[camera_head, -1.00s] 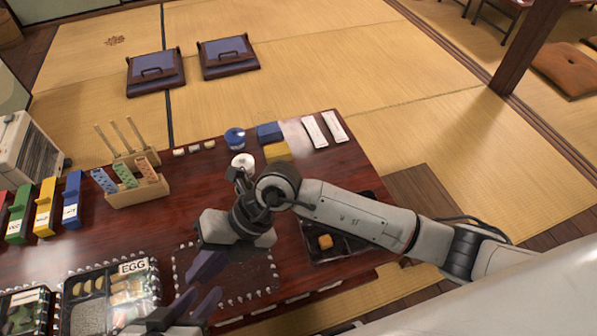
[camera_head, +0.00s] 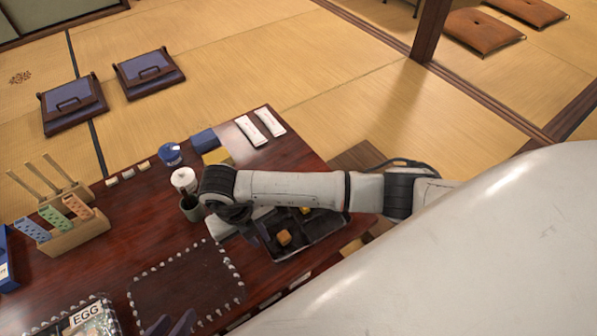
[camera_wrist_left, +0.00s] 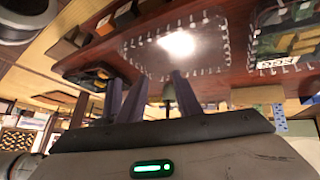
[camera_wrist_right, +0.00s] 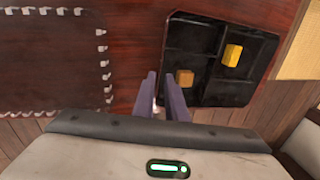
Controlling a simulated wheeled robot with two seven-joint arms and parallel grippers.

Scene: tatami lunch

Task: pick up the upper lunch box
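A black compartment lunch box (camera_head: 318,232) with yellow-brown food pieces sits at the table's right edge. It also shows in the right wrist view (camera_wrist_right: 205,38). I cannot tell whether another box lies under it. My right gripper (camera_wrist_right: 160,85) points down at the lunch box's left edge, its fingers slightly apart with nothing seen between them. In the head view its arm partly hides the lunch box. My left gripper (camera_wrist_left: 160,85) is open and empty; its fingertips (camera_head: 170,325) show at the bottom of the head view, near the dark mat (camera_head: 185,290).
An EGG-labelled food container (camera_head: 80,320) is at lower left. The dark mat is bare.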

